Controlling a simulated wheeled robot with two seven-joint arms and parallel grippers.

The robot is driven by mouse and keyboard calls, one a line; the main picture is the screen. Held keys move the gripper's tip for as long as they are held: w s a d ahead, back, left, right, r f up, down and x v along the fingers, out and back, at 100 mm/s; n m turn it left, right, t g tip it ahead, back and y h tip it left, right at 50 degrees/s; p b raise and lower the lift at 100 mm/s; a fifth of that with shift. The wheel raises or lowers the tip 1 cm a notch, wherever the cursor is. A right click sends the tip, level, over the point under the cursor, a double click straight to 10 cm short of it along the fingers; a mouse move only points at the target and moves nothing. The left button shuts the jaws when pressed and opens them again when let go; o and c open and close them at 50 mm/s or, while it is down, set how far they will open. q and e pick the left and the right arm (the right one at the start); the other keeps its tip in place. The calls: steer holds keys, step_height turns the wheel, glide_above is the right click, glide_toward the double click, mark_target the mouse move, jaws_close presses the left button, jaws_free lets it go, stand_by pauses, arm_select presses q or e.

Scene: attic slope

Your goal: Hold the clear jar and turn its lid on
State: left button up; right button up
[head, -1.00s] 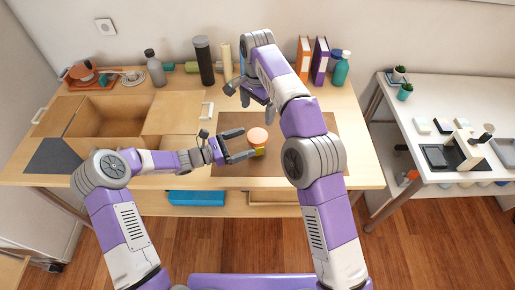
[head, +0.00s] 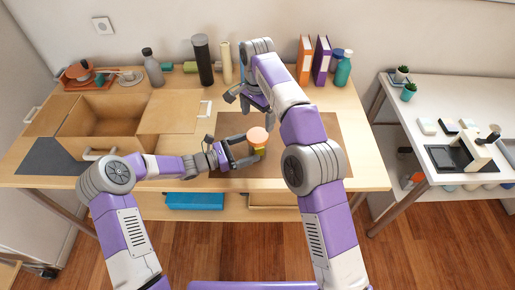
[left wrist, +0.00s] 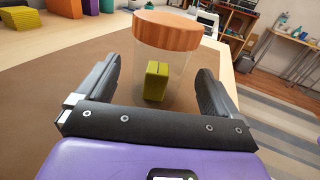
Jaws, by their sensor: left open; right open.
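The clear jar (left wrist: 180,65) stands upright on the brown mat (head: 318,130), with an orange-brown lid (left wrist: 168,30) at its top. How firmly the lid sits cannot be told. A yellow-green block (left wrist: 157,82) shows through the clear wall. In the head view the lid (head: 257,136) hides most of the jar. My left gripper (head: 251,150) is open at the jar's left side, its two fingers reaching along either side of it; a gap shows at the fingers in the left wrist view. My right gripper (head: 245,98) is open and empty, behind and left of the jar.
A grey bottle (head: 153,70), a black cylinder (head: 202,62) and orange and purple binders (head: 312,60) line the back of the table. An open wooden box (head: 100,125) stands at the left. The mat's right part is clear. A white table (head: 450,105) stands apart at the right.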

arm_select(q)
steer(key=x, duration=0.6)
